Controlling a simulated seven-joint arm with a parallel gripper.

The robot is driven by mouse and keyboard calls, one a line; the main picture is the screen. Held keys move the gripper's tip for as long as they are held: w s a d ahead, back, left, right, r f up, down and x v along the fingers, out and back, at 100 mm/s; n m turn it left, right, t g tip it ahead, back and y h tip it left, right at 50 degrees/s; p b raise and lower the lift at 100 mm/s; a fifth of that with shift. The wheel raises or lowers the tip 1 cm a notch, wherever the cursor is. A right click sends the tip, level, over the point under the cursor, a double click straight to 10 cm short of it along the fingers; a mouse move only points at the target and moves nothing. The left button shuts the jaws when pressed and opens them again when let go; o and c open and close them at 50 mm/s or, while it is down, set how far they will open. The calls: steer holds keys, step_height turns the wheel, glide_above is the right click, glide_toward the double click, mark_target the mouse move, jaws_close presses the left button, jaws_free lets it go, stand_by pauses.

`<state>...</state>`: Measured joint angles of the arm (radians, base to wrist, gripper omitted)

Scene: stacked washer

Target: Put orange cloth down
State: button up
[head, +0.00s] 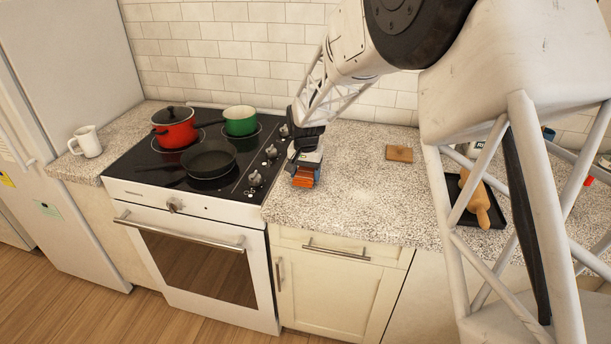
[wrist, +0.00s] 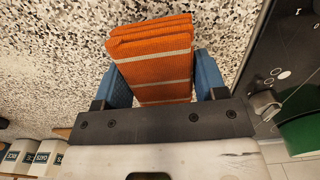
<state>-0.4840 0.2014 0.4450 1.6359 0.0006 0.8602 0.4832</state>
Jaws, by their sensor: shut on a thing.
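The orange cloth (wrist: 155,60) is folded into a thick pad with pale stripes. In the wrist view it sits between the two blue fingers of my gripper (wrist: 160,85), which is shut on it. In the head view the cloth (head: 304,177) shows below my gripper (head: 306,165), over the speckled counter (head: 350,205) just right of the stove. I cannot tell whether the cloth touches the counter.
The stove (head: 150,190) is close on the left, with a red pot (head: 175,132), a green pot (head: 240,125) and a dark pan (head: 208,160). A brown square (head: 399,153) lies on the counter. A rolling pin (head: 475,198) rests on a dark tray. Counter right of the cloth is clear.

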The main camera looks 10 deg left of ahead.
mark_target(306, 171)
steer(key=shift+f, duration=0.55)
steer(key=shift+f, duration=0.15)
steer(key=o, duration=1)
step_height(306, 171, up, 12)
steer(key=shift+r, duration=0.15)
stand_by(0.6)
